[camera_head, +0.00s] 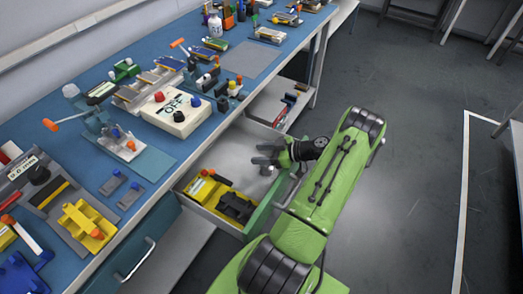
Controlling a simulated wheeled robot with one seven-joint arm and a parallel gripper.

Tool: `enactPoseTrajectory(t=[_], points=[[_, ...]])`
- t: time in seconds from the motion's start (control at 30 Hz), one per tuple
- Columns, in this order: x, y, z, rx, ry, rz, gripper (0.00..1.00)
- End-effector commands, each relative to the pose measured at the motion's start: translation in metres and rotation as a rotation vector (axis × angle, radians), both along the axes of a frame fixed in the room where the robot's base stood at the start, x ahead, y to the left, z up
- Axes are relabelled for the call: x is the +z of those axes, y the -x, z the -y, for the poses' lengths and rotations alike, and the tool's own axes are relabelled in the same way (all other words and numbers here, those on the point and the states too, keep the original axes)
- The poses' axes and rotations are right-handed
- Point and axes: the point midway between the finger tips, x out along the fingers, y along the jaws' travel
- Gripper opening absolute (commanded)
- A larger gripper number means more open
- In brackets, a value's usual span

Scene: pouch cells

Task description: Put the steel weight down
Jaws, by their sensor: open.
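My green arm reaches over an open drawer (228,156) under the blue bench. My dark gripper (260,154) is low over the drawer's right part, with its fingers pointing left and apart. A small grey metal cylinder, apparently the steel weight (266,171), shows just below the fingers in the drawer. It looks upright, but it is too small to tell whether a finger touches it.
A yellow fixture (208,190) and a black one (236,207) lie in the drawer's near-left end. The drawer floor behind them is bare. The blue bench (165,155) above is crowded with tools and fixtures. A second compartment (270,107) holds small items. Floor to the right is clear.

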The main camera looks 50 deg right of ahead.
Motion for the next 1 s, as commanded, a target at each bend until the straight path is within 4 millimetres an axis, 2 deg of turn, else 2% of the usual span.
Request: enactPoseTrajectory(t=[0.03,0.3,0.4,0.57,0.77,0.87,0.97,1.0], points=[[0.010,0.013,0.007,-0.007,0.006,0.002,0.54],[0.040,0.077,0.032,-0.007,0.007,0.008,0.54],[0.047,0.092,0.037,-0.005,0.007,0.009,0.54],[0.052,0.102,0.041,-0.002,0.006,0.010,0.54],[0.055,0.098,0.039,0.006,0.005,0.001,0.54],[0.072,0.073,0.029,0.054,-0.007,-0.084,0.54],[0.101,0.029,0.001,0.118,-0.018,-0.254,0.54],[0.114,0.013,-0.014,0.132,-0.018,-0.326,0.54]])
